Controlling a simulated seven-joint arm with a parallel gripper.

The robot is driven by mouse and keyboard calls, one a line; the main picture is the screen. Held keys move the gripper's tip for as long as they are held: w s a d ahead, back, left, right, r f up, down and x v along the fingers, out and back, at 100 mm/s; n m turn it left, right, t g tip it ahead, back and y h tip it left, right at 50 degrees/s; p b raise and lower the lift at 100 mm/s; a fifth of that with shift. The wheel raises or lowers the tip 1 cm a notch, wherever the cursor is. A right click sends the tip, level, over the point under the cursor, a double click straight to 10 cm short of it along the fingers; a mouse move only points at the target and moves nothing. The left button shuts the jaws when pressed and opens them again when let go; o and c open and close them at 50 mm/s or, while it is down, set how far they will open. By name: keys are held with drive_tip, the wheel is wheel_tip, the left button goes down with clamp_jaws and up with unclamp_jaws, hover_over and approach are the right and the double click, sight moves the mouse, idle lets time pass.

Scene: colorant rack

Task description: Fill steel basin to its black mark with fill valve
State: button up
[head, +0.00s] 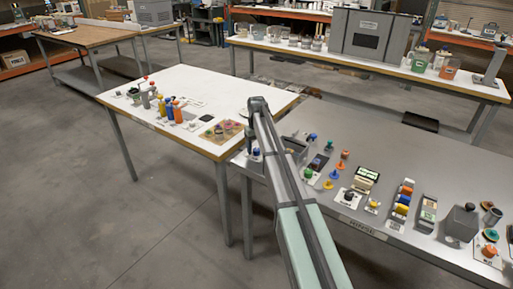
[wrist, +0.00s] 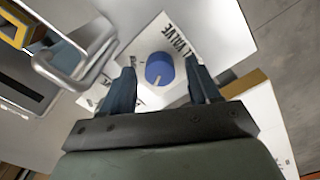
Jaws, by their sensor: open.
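A blue round knob (wrist: 159,69) with a pale pointer line sits on a white plate (wrist: 190,35) in the wrist view. Dark lettering on the plate, partly legible, ends in "VALVE". My gripper (wrist: 160,66) is open, with one dark finger on each side of the knob. I cannot tell whether the fingers touch it. In the head view my arm covers much of this area.
A yellow-framed item (wrist: 18,27) is beyond the basin in the wrist view. In the head view, the grey bench (head: 330,225) holds several knobs, coloured bottles and boxes right of my arm. A white table (head: 225,85) with bottles stands to the left.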

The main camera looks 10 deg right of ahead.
sight(257, 149)
wheel_tip(257, 149, up, 14)
drive_tip(key=shift+f, duration=0.15)
idle(0.4)
idle(6.8)
